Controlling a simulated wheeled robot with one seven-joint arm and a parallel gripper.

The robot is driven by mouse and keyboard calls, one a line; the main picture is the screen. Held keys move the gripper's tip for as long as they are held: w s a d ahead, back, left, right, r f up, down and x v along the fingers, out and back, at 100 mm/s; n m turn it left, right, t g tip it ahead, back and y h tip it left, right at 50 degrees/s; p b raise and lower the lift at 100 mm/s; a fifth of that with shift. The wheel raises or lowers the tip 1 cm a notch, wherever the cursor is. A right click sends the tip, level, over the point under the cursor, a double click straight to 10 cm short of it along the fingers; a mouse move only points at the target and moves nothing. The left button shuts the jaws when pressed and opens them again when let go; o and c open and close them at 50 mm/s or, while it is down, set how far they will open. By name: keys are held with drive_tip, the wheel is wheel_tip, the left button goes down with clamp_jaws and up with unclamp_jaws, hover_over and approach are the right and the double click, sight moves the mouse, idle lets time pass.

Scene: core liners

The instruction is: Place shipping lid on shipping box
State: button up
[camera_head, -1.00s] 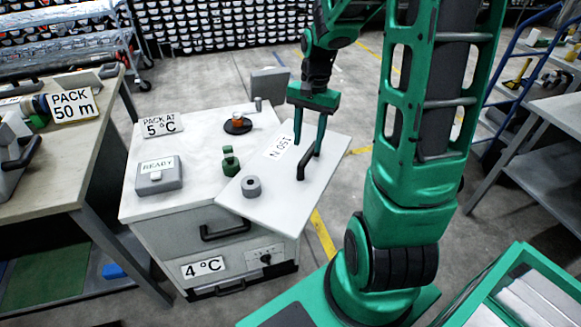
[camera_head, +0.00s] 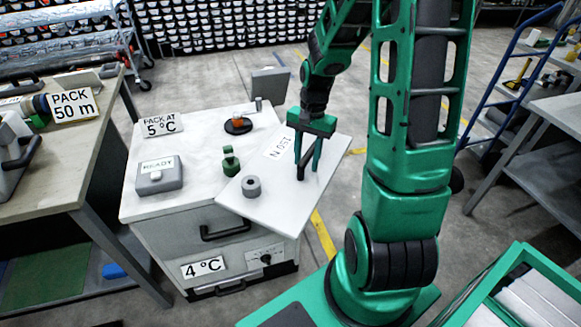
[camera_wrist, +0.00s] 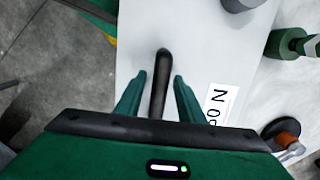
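A white flat panel with a black bar handle (camera_head: 301,166) and a "150 N" label, which looks like the shipping lid (camera_head: 262,200), lies skewed on the white cabinet top and overhangs its right side. In the wrist view the panel (camera_wrist: 200,45) fills the middle. My gripper (camera_head: 307,165) is pointing down over the handle. In the wrist view my gripper's fingers (camera_wrist: 160,76) stand on either side of the handle (camera_wrist: 160,90), with gaps showing on both sides. I cannot tell which thing is the shipping box; a green-rimmed box (camera_head: 478,292) with white contents is at lower right.
A grey cylinder (camera_head: 251,186) sits on the panel. A green fitting (camera_head: 231,160), a grey "READY" box (camera_head: 159,176) and an orange-topped part on a black disc (camera_head: 238,126) share the cabinet top (camera_head: 205,140). Benches stand left and right.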

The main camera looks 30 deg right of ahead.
clamp_jaws()
idle(1.2)
